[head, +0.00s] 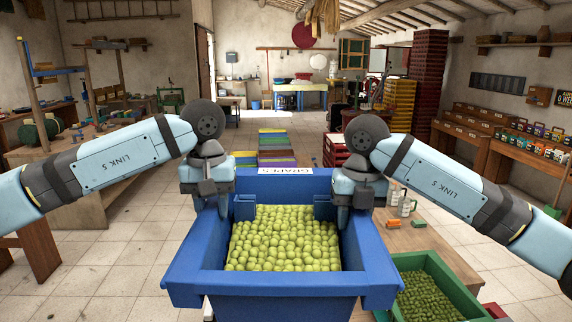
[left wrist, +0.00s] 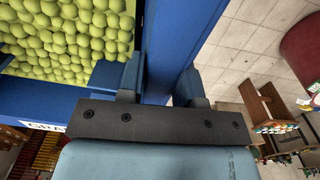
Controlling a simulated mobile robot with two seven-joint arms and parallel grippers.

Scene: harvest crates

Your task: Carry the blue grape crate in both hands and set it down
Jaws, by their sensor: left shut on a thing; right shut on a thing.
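The blue grape crate (head: 278,287) is in the middle of the head view, full of green grapes (head: 282,240), with a white "GRAPES" label (head: 285,171) at its far side. My left gripper (head: 216,203) is shut on the crate's left wall, and my right gripper (head: 350,205) is shut on its right wall. In the left wrist view, the fingers (left wrist: 158,85) straddle the blue wall (left wrist: 168,45), with grapes (left wrist: 65,35) on one side and floor on the other. What lies under the crate is hidden in the head view.
Colourful crates (head: 275,145) lie on the floor ahead. Red (head: 430,75) and yellow (head: 400,105) crate stacks stand at the back right.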

